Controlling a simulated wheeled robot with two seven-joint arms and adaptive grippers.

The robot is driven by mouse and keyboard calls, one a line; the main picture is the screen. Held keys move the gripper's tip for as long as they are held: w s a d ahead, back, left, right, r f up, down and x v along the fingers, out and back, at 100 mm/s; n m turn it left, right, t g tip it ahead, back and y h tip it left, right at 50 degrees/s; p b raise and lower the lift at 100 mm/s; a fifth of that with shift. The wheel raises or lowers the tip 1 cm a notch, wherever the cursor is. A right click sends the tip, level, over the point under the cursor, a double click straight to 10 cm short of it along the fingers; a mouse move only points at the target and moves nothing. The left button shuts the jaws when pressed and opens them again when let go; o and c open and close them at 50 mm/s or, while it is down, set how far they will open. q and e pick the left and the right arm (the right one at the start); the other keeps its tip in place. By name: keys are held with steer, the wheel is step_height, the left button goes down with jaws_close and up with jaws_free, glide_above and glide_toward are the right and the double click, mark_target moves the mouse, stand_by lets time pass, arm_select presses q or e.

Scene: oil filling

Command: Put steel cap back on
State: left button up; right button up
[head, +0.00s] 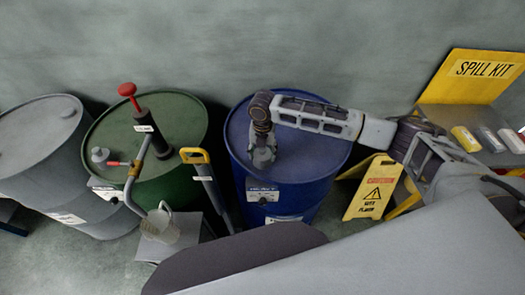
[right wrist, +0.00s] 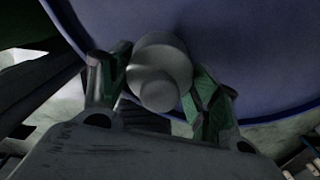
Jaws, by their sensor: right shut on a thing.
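The steel cap (right wrist: 158,72) is a round grey piece with a smaller round knob. It shows between the green-padded fingers of my right gripper (right wrist: 157,88) in the right wrist view, over the blue drum lid (right wrist: 240,60). In the head view my right gripper (head: 262,158) points down at the left part of the blue drum's top (head: 315,155). It hides the cap and the spot under it there. I cannot tell whether the cap touches the lid or sits in an opening. My left gripper is not in view.
A green drum (head: 185,125) with a red-handled pump (head: 128,90) and a grey drum (head: 35,130) stand to the left. A metal jug (head: 160,228) stands in front. A yellow wet-floor sign (head: 372,190) and a spill kit (head: 485,70) are at the right.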

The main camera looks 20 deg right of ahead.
steer(key=o, duration=1.3)
steer(key=shift+c, duration=0.2)
steer(key=shift+r, duration=6)
